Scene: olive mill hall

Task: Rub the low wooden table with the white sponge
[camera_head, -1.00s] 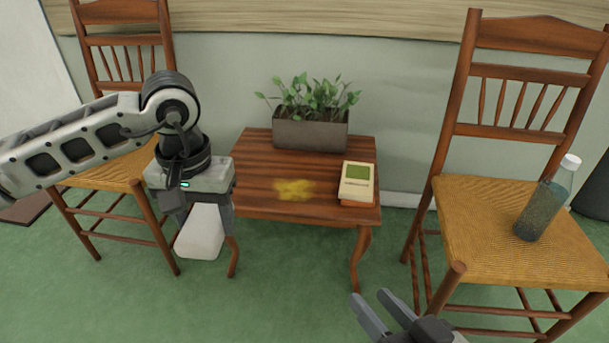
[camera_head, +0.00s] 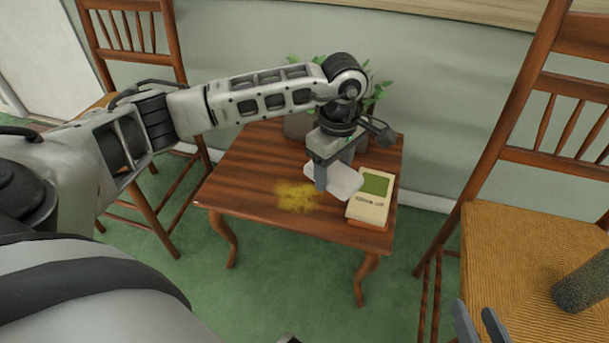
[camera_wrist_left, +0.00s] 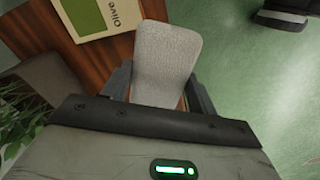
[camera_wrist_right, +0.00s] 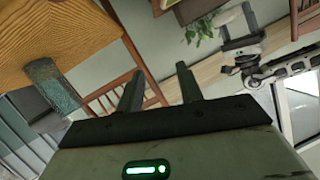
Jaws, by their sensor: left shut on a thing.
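The low wooden table (camera_head: 245,165) stands against the wall with a yellow powdery smear (camera_head: 297,196) on its top near the front edge. My left gripper (camera_head: 338,172) is shut on the white sponge (camera_head: 347,183) over the table's right half, between the smear and the book. The sponge also shows between the fingers in the left wrist view (camera_wrist_left: 167,62). Whether it touches the tabletop I cannot tell. My right gripper (camera_head: 482,325) is at the lower right, away from the table; its fingers are apart and empty in the right wrist view (camera_wrist_right: 162,88).
A cream and green book (camera_head: 370,198) lies at the table's right front, close to the sponge. A planter (camera_head: 297,126) stands behind my left arm, partly hidden.

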